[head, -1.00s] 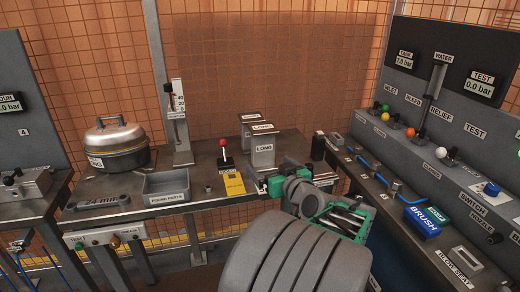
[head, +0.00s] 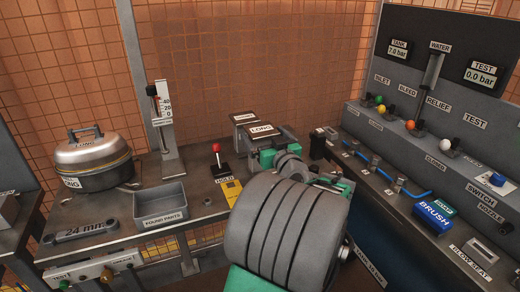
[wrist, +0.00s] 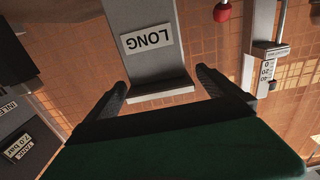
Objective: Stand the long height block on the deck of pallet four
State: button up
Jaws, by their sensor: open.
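The long height block (head: 262,131) is a grey upright block marked LONG, standing towards the back of the bench. In the wrist view the block (wrist: 150,40) shows its LONG label upside down. Its flanged end lies between the two dark fingers of my gripper (wrist: 160,82), with gaps visible at both sides. My gripper (head: 265,158) is open at the block's front, and my arm hides the block's lower part in the head view. I cannot make out pallet four in the present views.
A second grey block (head: 243,118) stands close behind the long one. A test panel (head: 440,90) lines the right.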

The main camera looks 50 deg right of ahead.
aim_at(261, 129)
jog(key=x, duration=0.3)
jog(key=shift+d, duration=0.1)
jog(key=shift+s, duration=0.1)
jog(key=shift+c, duration=0.2)
jog(key=c, duration=2)
jog(key=shift+o, duration=0.2)
jog(key=shift+r, duration=0.35)
